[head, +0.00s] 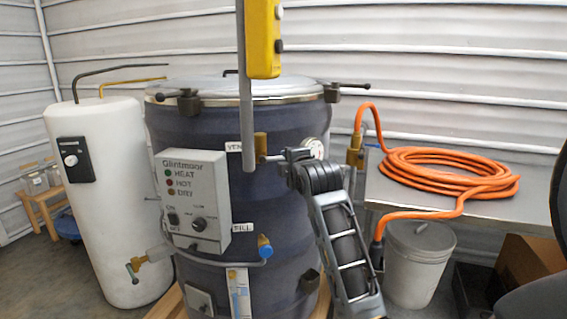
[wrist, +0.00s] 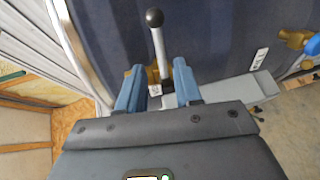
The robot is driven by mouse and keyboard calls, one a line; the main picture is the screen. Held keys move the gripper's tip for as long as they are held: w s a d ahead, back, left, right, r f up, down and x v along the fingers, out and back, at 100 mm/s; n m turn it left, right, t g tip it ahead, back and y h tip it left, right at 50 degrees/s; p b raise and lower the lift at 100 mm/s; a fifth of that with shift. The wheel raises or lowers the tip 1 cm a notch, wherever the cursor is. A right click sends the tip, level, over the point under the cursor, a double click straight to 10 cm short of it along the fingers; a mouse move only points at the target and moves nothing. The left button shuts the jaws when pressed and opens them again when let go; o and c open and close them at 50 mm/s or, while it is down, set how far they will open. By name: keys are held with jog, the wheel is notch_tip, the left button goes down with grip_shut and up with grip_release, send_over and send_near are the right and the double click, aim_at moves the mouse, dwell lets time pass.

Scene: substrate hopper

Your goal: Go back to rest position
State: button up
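My gripper (head: 268,158) is at the front of the dark blue tank, close to the brass fitting (head: 261,146) near the vent label. In the wrist view, its two blue fingers (wrist: 157,88) are apart, so it is open. A metal lever (wrist: 159,48) with a black ball knob (wrist: 154,18) shows in the gap between them, with brass at its base. I see no grip on the lever; whether a finger touches it I cannot tell. In the head view my gripper's fingertips are small and unclear.
A yellow pendant (head: 263,38) and grey pole (head: 245,100) are close above my gripper. A white cylinder (head: 105,210) stands left; a metal table (head: 530,200) with an orange hose (head: 430,172) stands right.

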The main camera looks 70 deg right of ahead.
dwell(0.3)
jog(key=s+a+f+m+t+y, duration=0.1)
jog(key=a+f+y, duration=0.1)
jog(key=a+f, duration=0.5)
jog(key=s+a+f+m+t+y, duration=0.1)
jog(key=a+f, duration=0.3)
jog(key=a, duration=0.8)
jog(key=s+a+f+m+t+y, duration=0.1)
jog(key=a+f+t+y, duration=0.1)
jog(key=a+f, duration=0.5)
jog(key=s+a+m+y, duration=0.3)
jog(key=s+a+y, duration=0.1)
jog(key=s+a, duration=0.95)
jog(key=s+a+r+m+y, duration=0.1)
jog(key=s+a+r, duration=0.1)
jog(key=s, duration=0.3)
jog(key=s+a+r+t+y, duration=0.1)
jog(key=s+a+r+y, duration=0.1)
jog(key=s, duration=0.3)
jog(key=shift+s+a+m, duration=0.25)
jog(key=shift+a+m, duration=0.15)
jog(key=shift+a, duration=0.45)
jog(key=shift+o, duration=0.5)
